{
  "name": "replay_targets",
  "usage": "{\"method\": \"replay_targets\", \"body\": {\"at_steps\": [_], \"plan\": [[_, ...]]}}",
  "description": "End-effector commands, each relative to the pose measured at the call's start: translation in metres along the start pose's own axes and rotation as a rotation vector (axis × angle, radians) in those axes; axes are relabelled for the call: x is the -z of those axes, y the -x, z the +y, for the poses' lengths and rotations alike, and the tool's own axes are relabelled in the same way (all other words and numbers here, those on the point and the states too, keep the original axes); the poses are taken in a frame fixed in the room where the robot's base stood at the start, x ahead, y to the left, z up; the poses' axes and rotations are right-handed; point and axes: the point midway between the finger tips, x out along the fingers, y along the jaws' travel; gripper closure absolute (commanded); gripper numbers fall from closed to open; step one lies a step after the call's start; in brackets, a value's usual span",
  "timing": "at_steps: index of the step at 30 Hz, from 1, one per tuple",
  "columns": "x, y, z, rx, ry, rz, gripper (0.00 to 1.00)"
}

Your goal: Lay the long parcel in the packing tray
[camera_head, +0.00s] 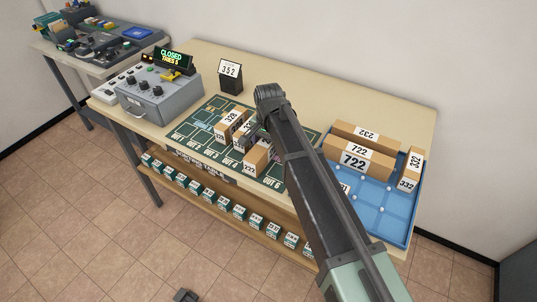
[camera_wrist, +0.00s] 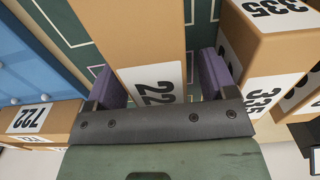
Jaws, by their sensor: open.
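My gripper (camera_wrist: 158,72) is open in the wrist view, with one purple finger on each side of a brown parcel (camera_wrist: 135,30). Its white label reads "22" with the rest hidden. The blue packing tray (camera_head: 378,203) is at the right. Long brown parcels marked 722 (camera_head: 354,160) and 232 (camera_head: 368,134) lie at its back, and one marked 332 (camera_head: 410,170) is at its right side.
More parcels, one marked 328 (camera_head: 229,122), stand close by on the mat. In the wrist view a parcel marked 335 (camera_wrist: 262,70) is just right of the fingers. A grey control box (camera_head: 160,95) and a 352 sign (camera_head: 231,77) stand behind. The tray's front middle looks clear.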

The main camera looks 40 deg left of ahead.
Motion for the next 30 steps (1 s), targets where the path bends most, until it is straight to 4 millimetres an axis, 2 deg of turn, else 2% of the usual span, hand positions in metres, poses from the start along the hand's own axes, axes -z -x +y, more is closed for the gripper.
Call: {"method": "replay_targets", "body": {"at_steps": [1,7,8,21,30], "plan": [[0.0000,-0.0117,0.0002,0.000,0.000,0.000,0.22],[-0.0001,-0.0067,0.0002,0.000,0.000,0.000,0.22],[-0.0001,-0.0066,0.0002,0.000,0.000,0.000,0.25],[-0.0001,-0.0065,0.0002,0.000,0.000,0.000,0.93],[-0.0001,-0.0024,0.0002,0.000,0.000,0.000,0.94]]}}
